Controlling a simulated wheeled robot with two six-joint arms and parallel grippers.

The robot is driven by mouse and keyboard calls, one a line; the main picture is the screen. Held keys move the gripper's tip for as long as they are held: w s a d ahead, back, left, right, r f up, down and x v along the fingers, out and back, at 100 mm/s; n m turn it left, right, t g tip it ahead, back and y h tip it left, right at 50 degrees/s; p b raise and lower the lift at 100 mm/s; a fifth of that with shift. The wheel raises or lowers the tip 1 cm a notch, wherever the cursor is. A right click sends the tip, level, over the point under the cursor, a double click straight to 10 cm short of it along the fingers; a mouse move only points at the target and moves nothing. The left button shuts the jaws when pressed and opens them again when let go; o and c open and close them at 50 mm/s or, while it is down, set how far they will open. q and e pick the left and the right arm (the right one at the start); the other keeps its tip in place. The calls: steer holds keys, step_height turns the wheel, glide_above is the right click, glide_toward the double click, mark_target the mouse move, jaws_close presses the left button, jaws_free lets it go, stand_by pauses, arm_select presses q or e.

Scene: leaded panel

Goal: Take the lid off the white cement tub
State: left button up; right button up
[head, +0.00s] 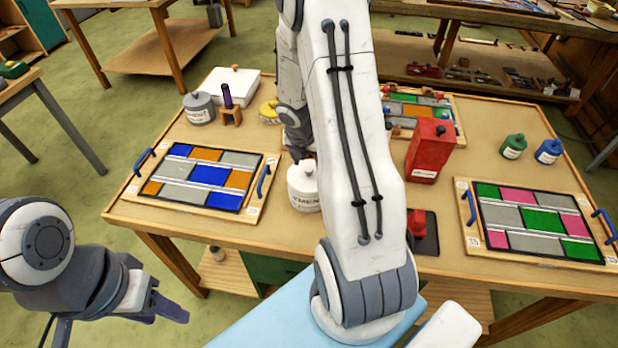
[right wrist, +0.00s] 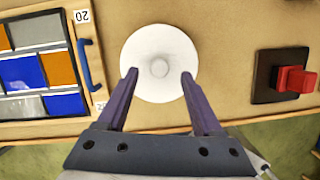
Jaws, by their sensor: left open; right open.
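The white cement tub (head: 305,194) stands upright on the table's front part, partly hidden by my right arm in the head view. In the right wrist view I look down on its round white lid (right wrist: 150,50) with a small knob (right wrist: 160,68) at the middle. My right gripper (right wrist: 158,76) is open above the tub, one finger on each side of the knob and apart from it. In the head view my right gripper is mostly hidden behind its arm. My left gripper (head: 168,316) is open and empty at the lower left, off the table.
A panel with blue handles (head: 205,178) lies left of the tub; another panel (head: 535,222) lies at the right. A red block on a dark base (head: 424,230) is right of the tub. A grey cement tub (head: 199,108) and red container (head: 428,150) stand farther back.

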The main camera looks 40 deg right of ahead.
mark_target(309, 168)
steer(key=b+x, duration=0.1)
steer(key=x, duration=0.2)
jaws_close()
